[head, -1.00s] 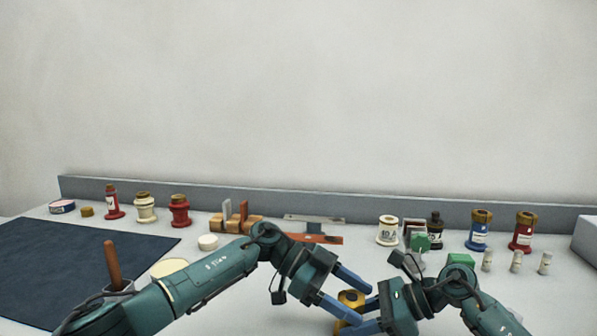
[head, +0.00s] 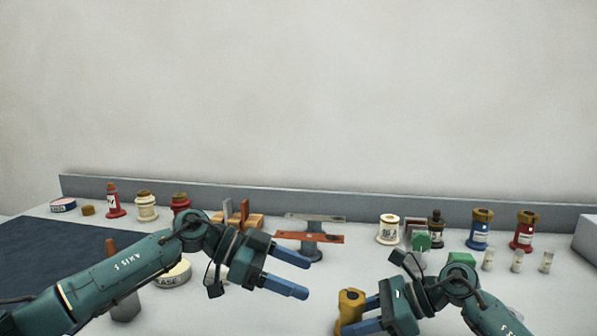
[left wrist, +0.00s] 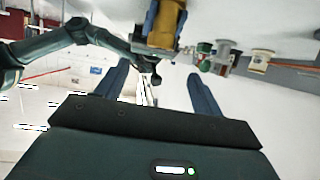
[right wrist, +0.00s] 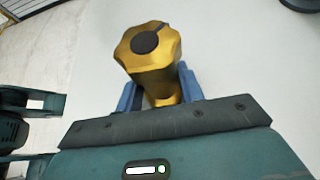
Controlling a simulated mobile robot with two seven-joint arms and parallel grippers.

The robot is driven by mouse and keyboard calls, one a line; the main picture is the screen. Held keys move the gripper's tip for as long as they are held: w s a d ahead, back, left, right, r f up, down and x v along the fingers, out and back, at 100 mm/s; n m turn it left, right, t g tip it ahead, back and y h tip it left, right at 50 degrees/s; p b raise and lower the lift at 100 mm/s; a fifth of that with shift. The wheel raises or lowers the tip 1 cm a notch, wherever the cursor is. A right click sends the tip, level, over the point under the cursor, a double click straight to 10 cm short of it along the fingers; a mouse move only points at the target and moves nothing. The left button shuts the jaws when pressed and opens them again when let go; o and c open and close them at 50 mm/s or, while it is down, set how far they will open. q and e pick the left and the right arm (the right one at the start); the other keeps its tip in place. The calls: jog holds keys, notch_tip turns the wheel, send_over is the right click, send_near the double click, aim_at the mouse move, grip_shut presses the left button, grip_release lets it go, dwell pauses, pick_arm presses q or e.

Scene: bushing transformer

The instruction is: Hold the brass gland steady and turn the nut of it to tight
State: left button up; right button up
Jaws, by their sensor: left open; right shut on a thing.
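The brass gland (head: 346,318) stands at the front of the table in the head view. Its faceted nut (right wrist: 150,47) with a dark round centre shows on top in the right wrist view. My right gripper (head: 362,316) is shut on the gland's lower body, one blue finger on each side. My left gripper (head: 304,277) is open and empty, to the left of the gland and a little above it in the head view, apart from it. In the left wrist view the gland (left wrist: 165,25) shows at the top, beyond the open fingers.
A grey stand with copper bars (head: 310,238) is behind my left gripper. Red and cream bushings (head: 147,206) stand at back left; blue (head: 481,228) and red (head: 522,232) ones at back right. A dark mat (head: 40,255) lies at left. A round cream tin (head: 175,273) sits beside my left arm.

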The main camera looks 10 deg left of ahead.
pick_arm(q)
jog(key=w+r+m+t+h, duration=0.1)
jog(key=w+r+m+h, duration=0.1)
jog(key=r, duration=0.9)
jog(key=w+r+m+t+h, duration=0.1)
jog(key=w+r+m, duration=0.2)
jog(key=r, duration=0.9)
jog(key=shift+w+r+t+h, duration=0.25)
jog(key=shift+t+h, duration=0.05)
jog(key=shift+h, duration=0.1)
jog(key=shift+a, duration=0.1)
jog(key=m+g+y, duration=0.2)
jog(key=m+y, duration=0.4)
jog(key=m, duration=0.4)
send_over(352, 296)
jog(key=a, duration=0.3)
notch_tip(352, 296, down, 8)
jog(key=s+f+m+t+y, duration=0.1)
jog(key=s+f+m+y, duration=0.3)
jog(key=f+m+y, duration=0.6)
jog(key=w+d+f, duration=0.1)
jog(key=f, duration=0.1)
jog(key=w+f+m+h, duration=0.1)
jog(key=f, duration=0.2)
jog(key=w+d+f+m, duration=0.1)
jog(key=f, duration=0.2)
jog(key=shift+w+d+f+t+h, duration=0.25)
jog(key=shift+w+d+t+h, duration=0.05)
jog(key=shift+d, duration=0.05)
